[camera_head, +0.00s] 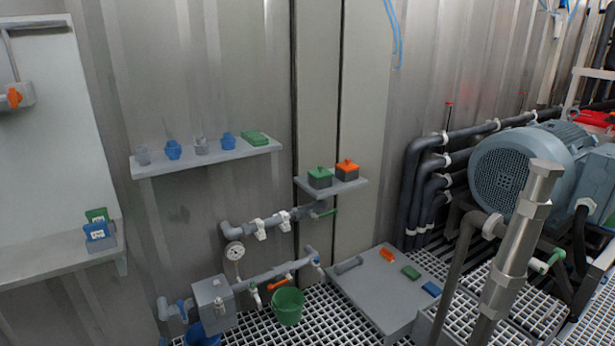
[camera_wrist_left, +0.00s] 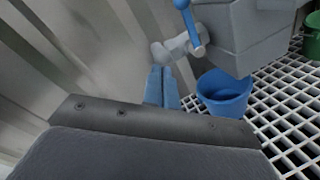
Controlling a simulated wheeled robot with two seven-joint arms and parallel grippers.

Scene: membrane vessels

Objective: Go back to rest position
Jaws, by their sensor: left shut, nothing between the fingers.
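My left gripper (camera_head: 163,342) barely shows at the bottom edge of the head view, as a small blue tip left of a blue bucket (camera_head: 203,334). In the left wrist view, its two blue fingers (camera_wrist_left: 161,88) are together with nothing between them. They point toward the wall and floor grating, and the blue bucket (camera_wrist_left: 226,92) stands to their right. The gripper appears clear of the bucket. My right gripper is in neither view.
A pipe elbow and blue valve handle (camera_wrist_left: 189,18) lie just beyond the fingers, beside a grey box (camera_head: 214,303). A green bucket (camera_head: 288,306) stands right of the box. A wall shelf (camera_head: 208,156) with small parts is above. A grey platform (camera_head: 375,292) lies right.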

